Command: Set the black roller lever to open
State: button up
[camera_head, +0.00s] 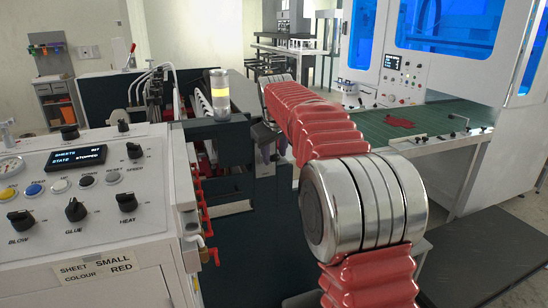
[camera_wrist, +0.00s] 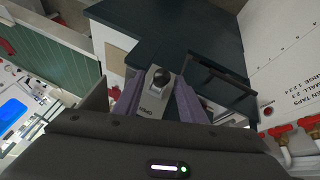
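In the wrist view a black round-knobbed lever (camera_wrist: 161,78) stands on a small pale plate (camera_wrist: 151,105) with dark lettering, too small to read surely. I take it as the roller lever; its exact setting cannot be told. My gripper (camera_wrist: 158,83) is open, with one purple finger on each side of the lever. Whether the fingers touch it cannot be told. In the head view my gripper (camera_head: 274,150) points down beside the dark machine, partly behind my red arm, and the lever is not visible there.
The control panel (camera_head: 78,185) stands at left, with knobs, buttons and a display reading STOPPED. A label reads SHEET SMALL, COLOUR RED. Red taps (camera_wrist: 280,131) lie right in the wrist view, beside a white lettered panel (camera_wrist: 290,70). A green-topped table (camera_head: 440,120) is behind.

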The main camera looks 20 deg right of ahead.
jog(key=v, duration=1.1)
jog(key=shift+r, duration=0.4)
jog(key=shift+s+a, duration=0.1)
jog(key=shift+s, duration=0.05)
jog(key=s+a+f+m+g, duration=0.1)
jog(key=s+a+f+m, duration=0.1)
jog(key=s+f, duration=0.5)
jog(key=s+a+f, duration=0.2)
jog(key=s+f, duration=0.2)
jog(key=s, duration=0.6)
jog(key=s+a+f+y, duration=0.1)
jog(key=s+f, duration=0.3)
jog(key=s, duration=0.7)
jog(key=s+a+f+m, duration=0.1)
jog(key=s+a+f, duration=0.2)
jog(key=s, duration=0.7)
jog(key=shift+s+f+t+y, duration=0.2)
jog(key=shift+f+t+y, duration=0.15)
jog(key=shift+f, duration=0.4)
